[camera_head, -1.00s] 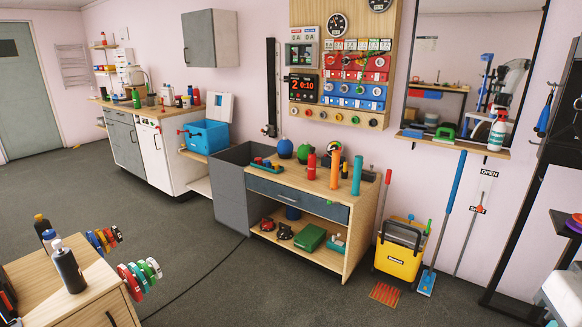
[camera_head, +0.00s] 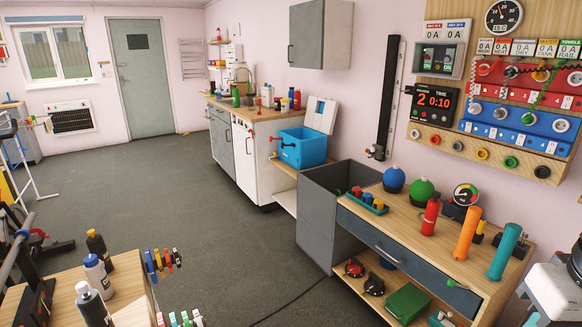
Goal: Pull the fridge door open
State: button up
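A white door front (camera_head: 247,163), which looks like the fridge door, is under the wooden counter in the middle of the head view. It looks shut, flush with the grey cabinet (camera_head: 221,142) to its left. A small dark and red fitting shows near its top edge, too small to make out clearly. My gripper is not in view. A pale body at the lower right edge may be part of my arm. Nothing of mine touches the door.
A blue box (camera_head: 302,148) with a raised white lid stands right of the door. A grey bin (camera_head: 325,210) and a wooden workbench (camera_head: 405,212) stand nearer. Bottles stand on a near-left table (camera_head: 128,290). The dark floor (camera_head: 195,205) between is clear.

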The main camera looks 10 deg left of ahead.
aim_at(248, 162)
jog(key=u, duration=0.55)
jog(key=i, duration=1.85)
jog(key=u, duration=0.2)
jog(key=i, duration=3.5)
jog(key=z, duration=0.05)
